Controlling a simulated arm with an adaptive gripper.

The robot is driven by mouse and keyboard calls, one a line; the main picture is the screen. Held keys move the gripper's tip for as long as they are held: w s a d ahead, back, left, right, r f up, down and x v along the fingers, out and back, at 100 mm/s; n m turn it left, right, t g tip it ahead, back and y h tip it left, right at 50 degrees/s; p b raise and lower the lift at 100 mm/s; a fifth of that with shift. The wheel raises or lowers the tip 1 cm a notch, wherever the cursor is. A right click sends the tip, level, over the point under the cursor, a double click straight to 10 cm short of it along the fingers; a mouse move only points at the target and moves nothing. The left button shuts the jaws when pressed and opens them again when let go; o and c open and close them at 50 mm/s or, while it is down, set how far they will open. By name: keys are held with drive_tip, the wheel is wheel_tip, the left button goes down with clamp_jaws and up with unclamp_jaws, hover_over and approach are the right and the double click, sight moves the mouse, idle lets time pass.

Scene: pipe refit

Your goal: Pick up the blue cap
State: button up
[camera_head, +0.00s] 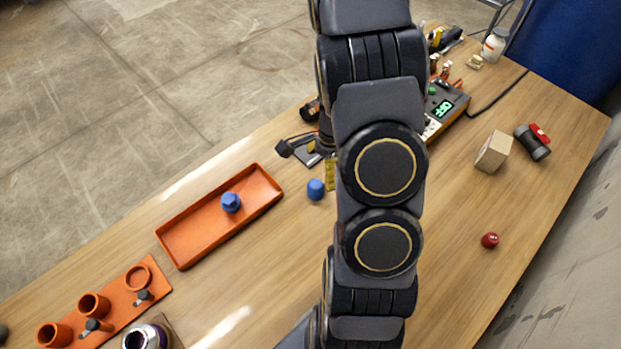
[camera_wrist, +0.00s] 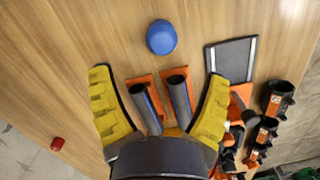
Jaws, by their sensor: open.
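One blue cap (camera_head: 316,189) stands on the wooden table just left of my arm. A second blue cap (camera_head: 231,202) sits inside the orange tray (camera_head: 176,250). In the wrist view one blue cap (camera_wrist: 161,37) lies on bare wood, beyond my fingertips and roughly centred between them; it appears to be the one on the table. My gripper (camera_wrist: 159,76) has its two yellow fingers spread wide with no cap between them. In the head view my arm hides most of the gripper; only a bit of yellow finger shows beside the table cap.
The wrist view shows two grey tubes (camera_wrist: 163,100) between the fingers and a dark flat piece (camera_wrist: 231,66) at right. An orange holder (camera_head: 125,300) is front left. A red knob (camera_head: 490,240), cardboard box (camera_head: 493,152) and device with a green display (camera_head: 445,107) are right.

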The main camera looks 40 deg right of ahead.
sight(317, 183)
drive_tip(key=shift+s+d+f, duration=0.1)
drive_tip(key=shift+d+f, duration=0.05)
drive_tip(key=shift+f, duration=0.25)
drive_tip(key=shift+w+a+f, duration=0.15)
drive_tip(key=shift+a+f, duration=0.1)
drive_tip(key=shift+f, duration=0.95)
drive_tip(key=shift+w+a+f, duration=0.15)
drive_tip(key=shift+a+f, duration=0.05)
drive_tip(key=shift+f, duration=1.05)
drive_tip(key=shift+w+a+f, duration=0.15)
drive_tip(key=shift+a+f, duration=0.1)
drive_tip(key=shift+f, duration=0.95)
drive_tip(key=c, duration=1)
